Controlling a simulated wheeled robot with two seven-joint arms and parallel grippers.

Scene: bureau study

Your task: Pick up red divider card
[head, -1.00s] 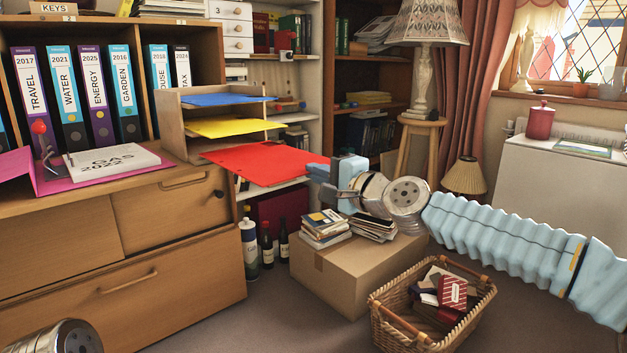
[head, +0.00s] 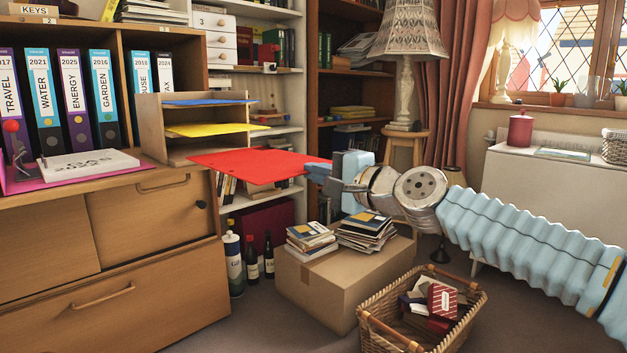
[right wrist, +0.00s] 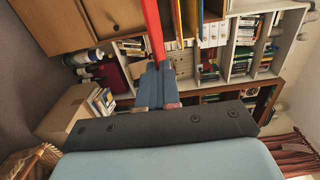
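The red divider card (head: 255,165) lies nearly flat in the air in the head view. Its left end is at the lower part of the wooden letter tray (head: 152,125); I cannot tell whether that end still touches the tray. My right gripper (head: 318,172) is shut on the card's right end. In the right wrist view the red card (right wrist: 152,30) shows nearly edge-on, running up from between the fingertips (right wrist: 157,68). A yellow card (head: 210,130) and a blue card (head: 208,102) lie on the tray's upper levels. My left gripper is not in view.
The tray stands on a wooden cabinet (head: 150,215) beside a row of binders (head: 70,100) and a white GAS binder sheet (head: 88,165). Below the gripper are a cardboard box (head: 345,275) with book stacks and a wicker basket (head: 375,315). A lamp (head: 405,50) stands behind.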

